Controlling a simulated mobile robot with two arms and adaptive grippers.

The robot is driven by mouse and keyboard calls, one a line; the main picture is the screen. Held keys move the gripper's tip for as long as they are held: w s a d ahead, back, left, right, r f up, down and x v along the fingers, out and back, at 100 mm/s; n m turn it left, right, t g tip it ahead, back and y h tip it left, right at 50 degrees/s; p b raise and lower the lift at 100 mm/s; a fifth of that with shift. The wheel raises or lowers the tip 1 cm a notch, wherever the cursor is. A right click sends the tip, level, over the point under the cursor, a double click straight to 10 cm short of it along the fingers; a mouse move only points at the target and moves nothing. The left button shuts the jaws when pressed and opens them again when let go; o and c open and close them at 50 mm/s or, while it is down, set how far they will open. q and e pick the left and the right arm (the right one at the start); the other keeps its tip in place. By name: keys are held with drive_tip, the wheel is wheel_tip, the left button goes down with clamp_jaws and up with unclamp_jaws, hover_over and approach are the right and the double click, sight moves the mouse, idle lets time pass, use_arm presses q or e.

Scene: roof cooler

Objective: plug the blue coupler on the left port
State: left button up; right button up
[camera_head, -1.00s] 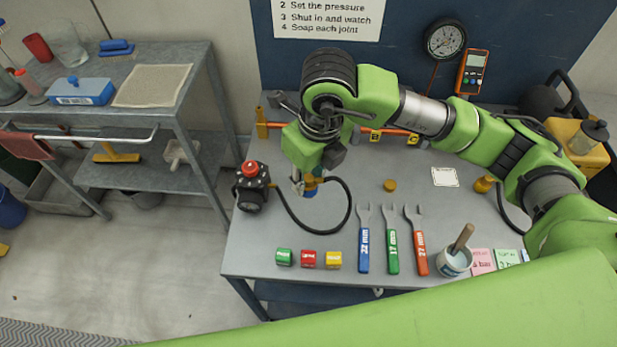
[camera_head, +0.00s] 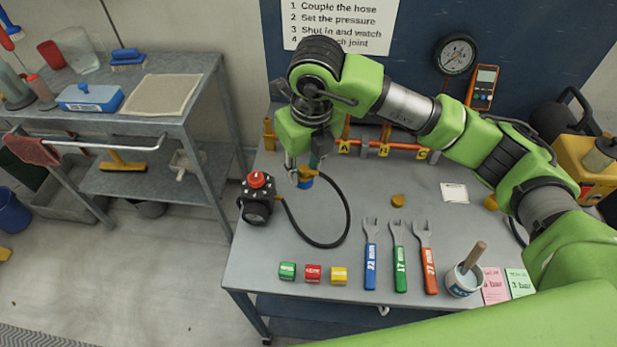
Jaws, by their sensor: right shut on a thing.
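The blue coupler (camera_head: 306,183) with its brass-coloured collar is in my right gripper (camera_head: 302,175), which is shut on it above the bench, in front of the manifold. A black hose (camera_head: 347,215) loops from the coupler to the black unit with a red knob. The orange manifold (camera_head: 402,146) runs along the back of the bench, with yellow letter tags, one reading A (camera_head: 344,147). My right arm covers its left part, so I cannot see the left port clearly. The coupler looks apart from the manifold. My left gripper is not in view.
The black unit (camera_head: 257,208) stands at the bench's left edge. Three coloured blocks (camera_head: 313,273), three wrenches (camera_head: 398,258) and a pot with a brush (camera_head: 463,281) line the front. A brass cap (camera_head: 398,200) lies mid-bench. A gauge (camera_head: 456,54) hangs behind.

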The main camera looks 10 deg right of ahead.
drive_tip(key=shift+m, duration=0.7)
drive_tip(key=shift+w+a+b, duration=0.2)
drive_tip(key=shift+w, duration=0.6)
drive_tip(key=shift+w+a+b, duration=0.2)
drive_tip(key=shift+w+b, duration=0.05)
drive_tip(key=shift+w, duration=0.6)
drive_tip(key=shift+w+a+b, duration=0.2)
drive_tip(key=shift+w, duration=0.6)
drive_tip(key=w+a+m+b, duration=0.1)
drive_tip(key=w+a+m, duration=0.1)
drive_tip(key=w, duration=0.8)
drive_tip(key=shift+a+m+h, duration=0.3)
drive_tip(key=shift+m, duration=0.2)
drive_tip(key=shift+d+b, duration=0.1)
drive_tip(key=shift+b, duration=0.2)
